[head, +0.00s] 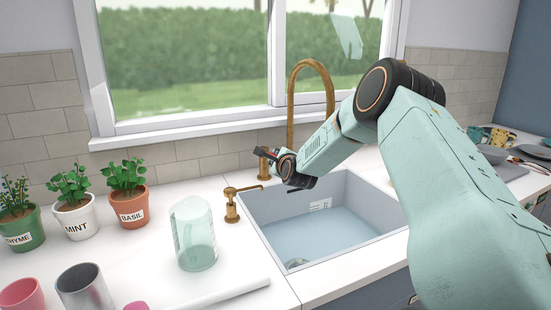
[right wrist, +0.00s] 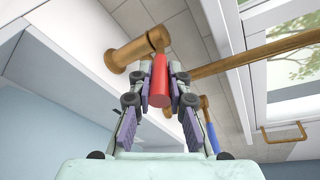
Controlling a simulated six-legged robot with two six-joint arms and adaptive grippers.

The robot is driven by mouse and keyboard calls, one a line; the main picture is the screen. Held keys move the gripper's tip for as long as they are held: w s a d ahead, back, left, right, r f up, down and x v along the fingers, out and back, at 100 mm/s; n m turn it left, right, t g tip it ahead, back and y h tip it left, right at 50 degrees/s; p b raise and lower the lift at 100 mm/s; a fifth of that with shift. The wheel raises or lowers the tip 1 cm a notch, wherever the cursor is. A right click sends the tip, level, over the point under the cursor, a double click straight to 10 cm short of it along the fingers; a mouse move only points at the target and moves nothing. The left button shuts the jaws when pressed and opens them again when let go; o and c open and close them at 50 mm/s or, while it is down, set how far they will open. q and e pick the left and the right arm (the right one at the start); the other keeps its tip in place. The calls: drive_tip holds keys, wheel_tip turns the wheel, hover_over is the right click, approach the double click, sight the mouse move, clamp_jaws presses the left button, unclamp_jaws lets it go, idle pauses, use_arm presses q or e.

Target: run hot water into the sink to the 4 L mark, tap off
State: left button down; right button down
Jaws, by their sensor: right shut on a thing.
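The sink (head: 385,222) is a grey basin with a pale blue floor or water surface; I cannot tell its depth. The brass tap (head: 291,105) arches up behind the basin; no stream shows. In the right wrist view, a red handle (right wrist: 160,88) sits between the finger pads of my right gripper (right wrist: 161,76), which is shut on it. A blue handle (right wrist: 211,138) is to the right, apart from the fingers. In the head view my right gripper (head: 270,156) reaches behind the sink. My left gripper is not in view.
A brass dispenser (head: 232,205) stands left of the sink. A clear jug (head: 195,235) is on the counter. Potted thyme (head: 18,228), mint (head: 79,220) and basil (head: 131,207) stand at left. Cups (head: 84,289) are in front. Crockery (head: 490,152) lies at right.

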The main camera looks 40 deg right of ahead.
drive_tip(key=shift+r, duration=0.1)
drive_tip(key=shift+w+a+r+m+g+h+b, duration=0.15)
drive_tip(key=shift+a+m+g+h+b, duration=0.15)
drive_tip(key=shift+m+h, duration=0.2)
drive_tip(key=shift+w+a+f+m+g+h+b, duration=0.15)
drive_tip(key=shift+a+m+g+h+b, duration=0.2)
drive_tip(key=shift+h, duration=0.25)
drive_tip(key=shift+d+r, duration=0.1)
drive_tip(key=shift+d, duration=0.05)
drive_tip(key=c, duration=1.7)
unclamp_jaws()
drive_tip(key=o, duration=0.3)
drive_tip(key=shift+o, duration=0.6)
drive_tip(key=shift+s, duration=0.1)
